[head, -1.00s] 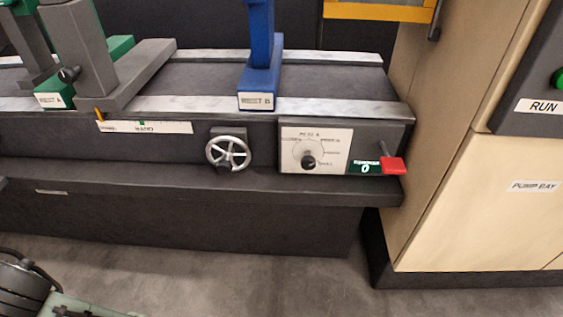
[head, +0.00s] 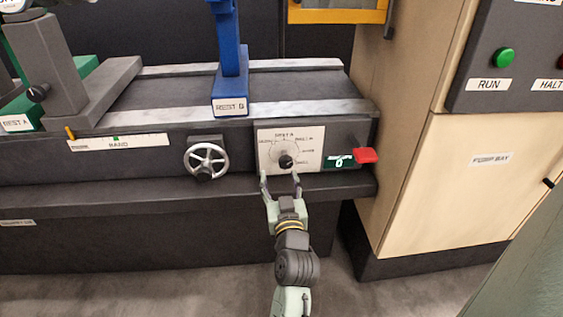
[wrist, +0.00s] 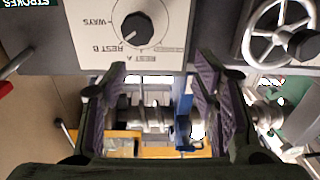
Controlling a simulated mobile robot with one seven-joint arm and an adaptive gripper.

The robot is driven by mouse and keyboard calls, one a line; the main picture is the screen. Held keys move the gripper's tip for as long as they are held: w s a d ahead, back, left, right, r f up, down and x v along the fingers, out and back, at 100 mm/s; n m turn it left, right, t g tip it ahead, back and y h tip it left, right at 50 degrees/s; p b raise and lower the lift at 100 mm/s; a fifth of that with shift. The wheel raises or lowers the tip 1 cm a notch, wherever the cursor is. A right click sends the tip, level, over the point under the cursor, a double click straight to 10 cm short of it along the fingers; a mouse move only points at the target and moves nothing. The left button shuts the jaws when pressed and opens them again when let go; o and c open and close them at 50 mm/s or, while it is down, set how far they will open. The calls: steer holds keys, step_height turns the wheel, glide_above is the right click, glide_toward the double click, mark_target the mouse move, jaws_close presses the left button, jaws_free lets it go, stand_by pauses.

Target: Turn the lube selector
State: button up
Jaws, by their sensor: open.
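The lube selector is a black round knob (head: 286,161) on a white labelled plate (head: 305,139) on the front of the machine bed. In the wrist view the knob (wrist: 131,30) sits at the top, left of centre, with the labels WAYS, REST B and REST A beside it. Its pale mark seems to point down-left, near REST B. My gripper (head: 280,180) is open and empty, just below the knob in the head view. In the wrist view the two dark jaws (wrist: 160,90) are spread apart, with the knob beyond them and not between them.
A handwheel (head: 206,161) projects left of the plate. A red lever (head: 365,155) and a green counter (head: 338,161) are on its right. The blue REST B stand (head: 230,80) is above. A beige cabinet (head: 420,180) stands right. Open floor lies in front.

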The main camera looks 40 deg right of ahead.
mark_target(286, 164)
steer(key=shift+g, duration=0.3)
steer(key=w+d, duration=0.2)
steer(key=w+d+f+p, duration=0.1)
steer(key=w+d, duration=0.1)
steer(key=d, duration=0.1)
steer(key=w+d+p, duration=0.1)
steer(key=w+d, duration=0.1)
steer(key=w, duration=0.1)
steer(key=shift+w+d+f, duration=0.1)
steer(key=shift+d+f, duration=0.15)
steer(key=shift+f, duration=0.1)
steer(key=c, duration=1.2)
